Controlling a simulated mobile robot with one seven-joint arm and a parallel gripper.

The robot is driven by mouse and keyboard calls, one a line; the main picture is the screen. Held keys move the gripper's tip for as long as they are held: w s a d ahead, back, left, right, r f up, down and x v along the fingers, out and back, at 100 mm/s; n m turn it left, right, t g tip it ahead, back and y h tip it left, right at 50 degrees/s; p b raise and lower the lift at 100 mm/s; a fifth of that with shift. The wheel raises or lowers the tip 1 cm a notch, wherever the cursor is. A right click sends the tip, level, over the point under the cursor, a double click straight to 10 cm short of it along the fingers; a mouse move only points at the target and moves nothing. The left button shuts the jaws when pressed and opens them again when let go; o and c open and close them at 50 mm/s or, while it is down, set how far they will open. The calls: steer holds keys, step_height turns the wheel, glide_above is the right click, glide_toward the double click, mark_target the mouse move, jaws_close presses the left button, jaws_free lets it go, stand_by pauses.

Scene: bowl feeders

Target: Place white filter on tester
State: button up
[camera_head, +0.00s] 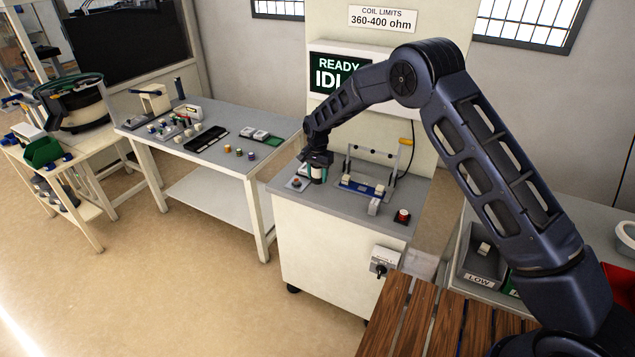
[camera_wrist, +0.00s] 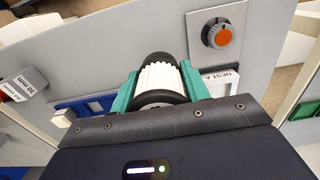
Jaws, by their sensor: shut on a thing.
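The white filter (camera_wrist: 160,78) is a ribbed white cylinder with black end rings. In the wrist view it sits between the green fingers of my gripper (camera_wrist: 160,88), which is shut on it. A "NEST A" label (camera_wrist: 220,82) is just right of the fingers in the wrist view. I cannot tell whether the filter touches the tester. The tester screen (camera_head: 338,74) reads READY, with the second line partly covered by my arm.
An orange knob (camera_wrist: 216,35) is close by. A grey table (camera_head: 275,160) with small parts stands left. A LOW bin (camera_head: 481,266) is at right.

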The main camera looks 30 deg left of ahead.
mark_target(317, 181)
steer(key=shift+f, duration=1.8)
steer(key=o, duration=1)
steer(key=shift+f, duration=0.1)
step_height(317, 181, up, 12)
steer(key=shift+r, duration=0.15)
